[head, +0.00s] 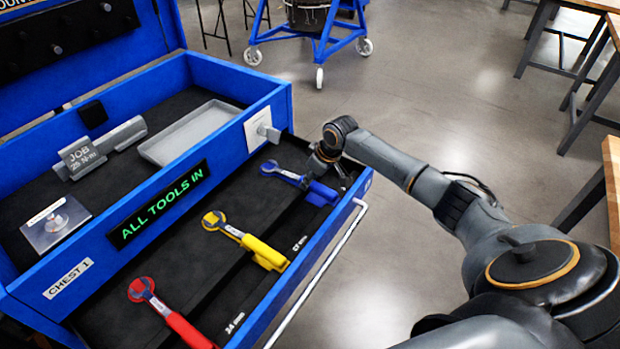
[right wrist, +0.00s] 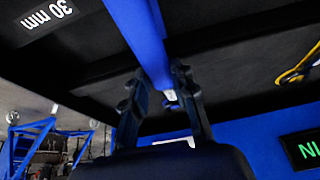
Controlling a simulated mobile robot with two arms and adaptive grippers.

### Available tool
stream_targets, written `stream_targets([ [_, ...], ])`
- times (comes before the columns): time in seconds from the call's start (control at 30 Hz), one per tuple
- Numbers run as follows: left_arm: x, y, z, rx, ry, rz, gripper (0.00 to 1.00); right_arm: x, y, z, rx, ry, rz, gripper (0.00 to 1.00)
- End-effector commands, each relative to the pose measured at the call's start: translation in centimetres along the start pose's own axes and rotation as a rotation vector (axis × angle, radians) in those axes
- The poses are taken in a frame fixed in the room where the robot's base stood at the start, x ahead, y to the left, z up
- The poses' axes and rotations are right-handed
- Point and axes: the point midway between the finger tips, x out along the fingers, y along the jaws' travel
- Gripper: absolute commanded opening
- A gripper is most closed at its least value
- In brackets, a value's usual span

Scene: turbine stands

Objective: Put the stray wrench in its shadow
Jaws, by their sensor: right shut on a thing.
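A blue wrench (head: 285,175) lies in the far part of the open drawer, its ring head to the left and its blue handle to the right. My right gripper (head: 326,163) is over the handle. In the right wrist view the fingers of my right gripper (right wrist: 162,105) are on both sides of the blue handle (right wrist: 142,35), shut on it. A "30 mm" label shows beside it. The wrench's shadow is hidden beneath it, so I cannot tell how exactly it sits. A yellow wrench (head: 245,240) and a red wrench (head: 165,310) lie nearer. My left gripper is out of view.
The drawer's front rail and handle (head: 325,265) run along the right side. A lit sign (head: 158,204) reads "ALL TOOLS IN". A grey tray (head: 190,133) is in the chest top. A blue wheeled stand (head: 318,45) and tables stand beyond; the floor between is clear.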

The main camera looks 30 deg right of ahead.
Motion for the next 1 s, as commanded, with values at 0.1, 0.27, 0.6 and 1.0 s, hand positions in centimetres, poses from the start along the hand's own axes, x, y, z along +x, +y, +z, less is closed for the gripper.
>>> stream_targets([
  [0.1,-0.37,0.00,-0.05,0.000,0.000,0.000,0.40,0.57,-0.19,0.38,0.000,-0.006,-0.003,0.00],
  [0.27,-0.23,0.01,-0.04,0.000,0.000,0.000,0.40,0.78,-0.24,0.60,-0.002,-0.010,-0.004,0.00],
  [0.6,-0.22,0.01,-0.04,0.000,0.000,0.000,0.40,0.82,-0.26,0.66,-0.001,-0.012,-0.004,0.52],
  [1.0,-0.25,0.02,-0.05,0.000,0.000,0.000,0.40,0.60,-0.14,0.44,-0.001,-0.007,-0.002,0.60],
])
